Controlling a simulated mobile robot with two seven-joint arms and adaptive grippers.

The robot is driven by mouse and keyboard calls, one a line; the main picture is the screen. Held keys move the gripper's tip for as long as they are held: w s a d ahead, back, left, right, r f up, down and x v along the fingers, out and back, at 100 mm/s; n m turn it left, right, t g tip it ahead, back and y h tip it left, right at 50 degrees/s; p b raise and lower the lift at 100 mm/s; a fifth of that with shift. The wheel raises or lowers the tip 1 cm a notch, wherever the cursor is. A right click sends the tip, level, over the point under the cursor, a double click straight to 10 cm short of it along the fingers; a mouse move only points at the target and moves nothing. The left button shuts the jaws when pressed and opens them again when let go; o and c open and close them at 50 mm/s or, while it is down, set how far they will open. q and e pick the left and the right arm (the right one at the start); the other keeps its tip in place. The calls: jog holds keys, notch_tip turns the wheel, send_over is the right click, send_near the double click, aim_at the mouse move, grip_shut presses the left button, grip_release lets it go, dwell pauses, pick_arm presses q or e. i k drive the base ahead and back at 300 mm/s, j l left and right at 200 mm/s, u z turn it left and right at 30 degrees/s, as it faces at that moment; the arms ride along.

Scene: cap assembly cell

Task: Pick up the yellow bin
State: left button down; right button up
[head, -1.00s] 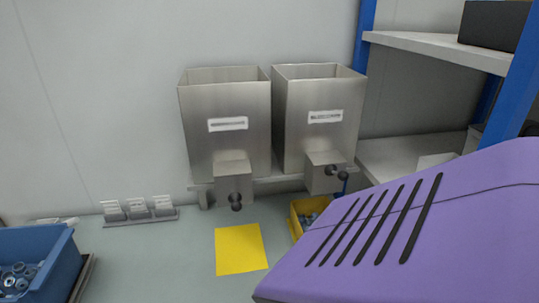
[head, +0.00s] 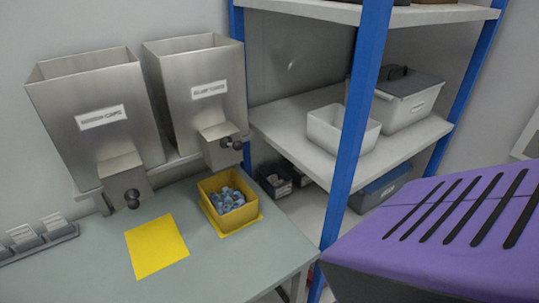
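The yellow bin (head: 222,221) stands on the table under the right metal hopper, on a yellow mat (head: 246,226). It is open at the top and holds several small blue-grey parts (head: 228,199). Nothing covers it in the head view. Neither gripper is in view. A purple part with black slots at the lower right seems to be my own arm or body, and it stands well to the right of the bin.
Two metal hoppers (head: 95,108) and (head: 200,88) with spouts hang above the table (head: 205,265). A bare yellow mat (head: 157,246) lies left of the bin. A shelf (head: 290,125) with blue posts (head: 352,150) holds a white bin (head: 338,132) and a lidded box (head: 405,106).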

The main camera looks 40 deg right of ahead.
aim_at(232, 204)
jog(key=z, duration=1.05)
jog(key=k+j, duration=0.1)
